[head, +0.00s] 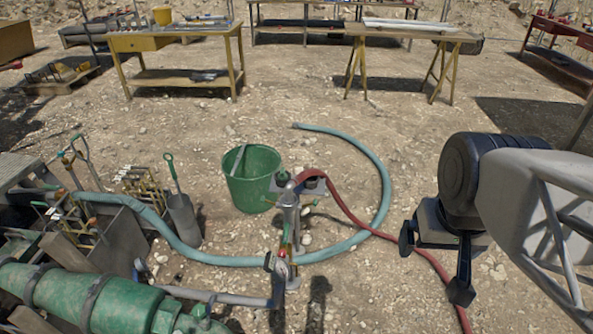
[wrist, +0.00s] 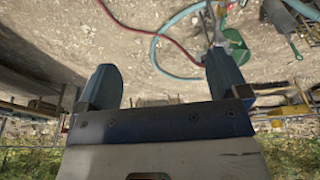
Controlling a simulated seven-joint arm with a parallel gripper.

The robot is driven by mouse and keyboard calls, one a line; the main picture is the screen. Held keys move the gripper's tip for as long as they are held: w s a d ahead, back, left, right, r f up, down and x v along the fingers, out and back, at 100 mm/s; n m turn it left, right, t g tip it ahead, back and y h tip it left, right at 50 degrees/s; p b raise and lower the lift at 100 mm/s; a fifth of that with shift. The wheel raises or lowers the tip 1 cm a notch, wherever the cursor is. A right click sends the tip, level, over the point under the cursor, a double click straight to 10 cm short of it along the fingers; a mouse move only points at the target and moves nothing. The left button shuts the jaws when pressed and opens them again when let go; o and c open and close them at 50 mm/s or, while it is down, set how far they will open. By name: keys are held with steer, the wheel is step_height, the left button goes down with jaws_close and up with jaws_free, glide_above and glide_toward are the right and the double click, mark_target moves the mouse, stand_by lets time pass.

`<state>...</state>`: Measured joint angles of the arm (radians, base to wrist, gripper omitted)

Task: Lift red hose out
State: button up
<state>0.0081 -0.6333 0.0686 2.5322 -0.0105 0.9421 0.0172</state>
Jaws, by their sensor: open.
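The red hose (head: 347,212) arches from beside the top of a metal standpipe (head: 289,215), drops to the gravel and runs right and toward me to the bottom edge. Its far end is partly hidden by the standpipe. The red hose also shows in the wrist view (wrist: 181,46). My gripper (head: 433,266) is open and empty, its fingers pointing down at the right. In the head view the hose passes between and behind the fingers; I cannot tell the height gap.
A teal hose (head: 386,180) curves over the ground around the standpipe, crossed by the red hose. A green bucket (head: 252,190) stands left of the standpipe. A green pump body (head: 90,298) and tools fill the left. Tables (head: 180,42) stand far back. Gravel between is clear.

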steer(key=c, duration=0.5)
steer(key=shift+o, duration=0.2)
